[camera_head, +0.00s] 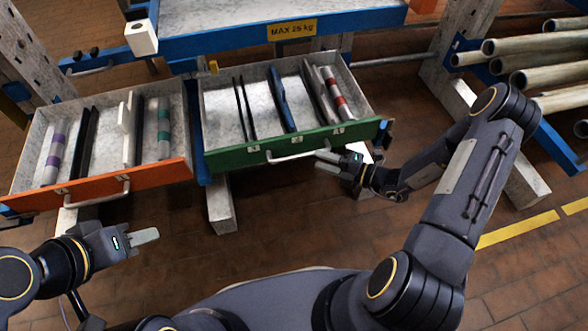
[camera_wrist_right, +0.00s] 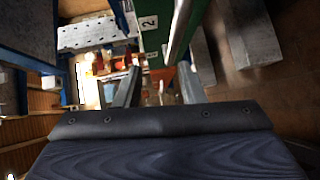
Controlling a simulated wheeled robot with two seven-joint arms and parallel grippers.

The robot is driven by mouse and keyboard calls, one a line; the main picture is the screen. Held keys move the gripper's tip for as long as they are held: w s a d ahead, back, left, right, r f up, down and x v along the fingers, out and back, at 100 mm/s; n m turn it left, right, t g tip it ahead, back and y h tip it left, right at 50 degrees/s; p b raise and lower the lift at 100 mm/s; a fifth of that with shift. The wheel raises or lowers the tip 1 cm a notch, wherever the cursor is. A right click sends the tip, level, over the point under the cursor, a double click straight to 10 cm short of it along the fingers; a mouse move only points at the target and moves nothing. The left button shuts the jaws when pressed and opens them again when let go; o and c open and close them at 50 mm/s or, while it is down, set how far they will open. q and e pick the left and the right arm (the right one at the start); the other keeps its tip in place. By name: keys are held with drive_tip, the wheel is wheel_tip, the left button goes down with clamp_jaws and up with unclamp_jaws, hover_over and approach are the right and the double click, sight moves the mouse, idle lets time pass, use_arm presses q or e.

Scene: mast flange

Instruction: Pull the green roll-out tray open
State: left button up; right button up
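The green roll-out tray (camera_head: 225,158) is pulled out toward me, its inside and contents showing. Its pale bar handle (camera_head: 297,153) is on the green front. My right gripper (camera_head: 328,161) is beside the handle's right end, just below the front's lower edge. In the right wrist view, the fingers of my right gripper (camera_wrist_right: 160,88) are apart with nothing seen clamped between them. The green front (camera_wrist_right: 155,55) with a "2" label and the handle (camera_wrist_right: 181,28) lie just ahead. My left gripper (camera_head: 145,238) is below the orange tray, away from the green one; its finger gap is unclear.
An orange-fronted tray (camera_head: 150,177) with its own handle stands pulled out at the left. A blue beam (camera_head: 230,38) runs behind. Several pipes (camera_head: 540,60) lie on a rack at the right. The brick floor (camera_head: 270,235) in front is clear.

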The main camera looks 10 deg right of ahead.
sight(303, 157)
drive_tip(key=shift+m, duration=0.7)
drive_tip(key=w+a+f, duration=0.1)
drive_tip(key=a, duration=0.1)
drive_tip(key=w+a+f+b, duration=0.1)
drive_tip(key=w, duration=0.1)
drive_tip(key=w+a+f+b, duration=0.1)
drive_tip(key=w+a, duration=0.1)
drive_tip(key=shift+w+a+f, duration=0.1)
drive_tip(key=shift+w+a, duration=0.1)
drive_tip(key=shift+a, duration=0.15)
clamp_jaws()
